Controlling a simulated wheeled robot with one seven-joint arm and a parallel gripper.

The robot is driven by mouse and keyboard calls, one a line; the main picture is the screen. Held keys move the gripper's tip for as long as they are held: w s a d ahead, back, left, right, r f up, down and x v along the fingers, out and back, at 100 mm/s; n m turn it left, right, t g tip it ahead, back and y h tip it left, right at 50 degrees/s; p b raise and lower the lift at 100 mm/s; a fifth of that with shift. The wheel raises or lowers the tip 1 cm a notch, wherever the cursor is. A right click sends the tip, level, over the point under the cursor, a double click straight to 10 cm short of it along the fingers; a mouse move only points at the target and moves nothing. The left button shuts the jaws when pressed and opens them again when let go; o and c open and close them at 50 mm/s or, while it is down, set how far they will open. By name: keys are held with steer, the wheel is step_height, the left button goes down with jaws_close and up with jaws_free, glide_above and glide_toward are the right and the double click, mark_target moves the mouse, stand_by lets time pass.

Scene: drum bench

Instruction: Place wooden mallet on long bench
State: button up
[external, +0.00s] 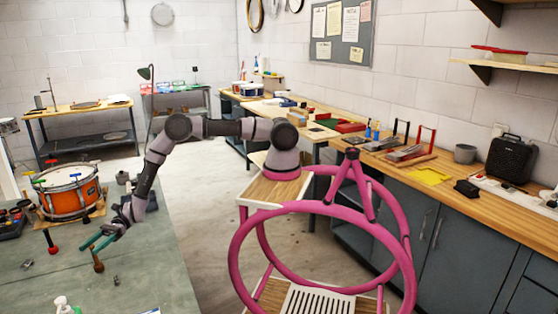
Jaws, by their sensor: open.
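My gripper (97,244) has teal fingers and reaches down over the grey-green table at the left. It is open. A small brown wooden piece, which looks like the wooden mallet (98,265), stands out just below the fingers on that table. The fingers partly overlap it in the picture, and I cannot tell whether they touch it. A long wood-topped bench (505,212) with grey cabinets runs along the right wall, away from my gripper.
An orange drum (68,198) sits on the left table (150,270), near a red-and-black mallet-like tool (51,243) and a white bottle (62,304). The bench carries a black speaker (510,160), a grey bowl (465,153) and a yellow sheet (429,175), with bare wood along its front.

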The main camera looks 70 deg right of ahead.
steer(key=shift+s+a, duration=0.15)
steer(key=shift+a, duration=1.8)
jaws_close()
